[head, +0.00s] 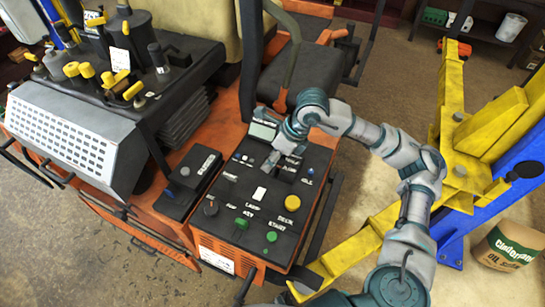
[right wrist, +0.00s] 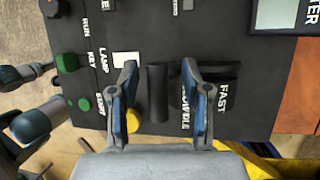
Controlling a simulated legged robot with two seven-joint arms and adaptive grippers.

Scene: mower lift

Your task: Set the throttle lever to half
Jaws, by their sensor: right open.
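The throttle lever (right wrist: 158,92) shows in the right wrist view as a dark upright bar beside a slot lettered FAST and, partly hidden, IDLE. My right gripper (right wrist: 162,80) is open, with one finger on each side of the lever and a gap on both sides. The right finger covers part of the slot and its lettering. In the head view my right gripper (head: 270,160) is over the far part of the black control panel (head: 235,240), and the lever cannot be made out there. My left gripper does not show.
The panel also has a yellow knob (head: 292,202), a green START button (head: 271,236), a white lamp square (head: 259,193) and a small display (head: 264,130). A seat (head: 300,75) stands behind. A yellow lift arm (head: 350,255) is to the right.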

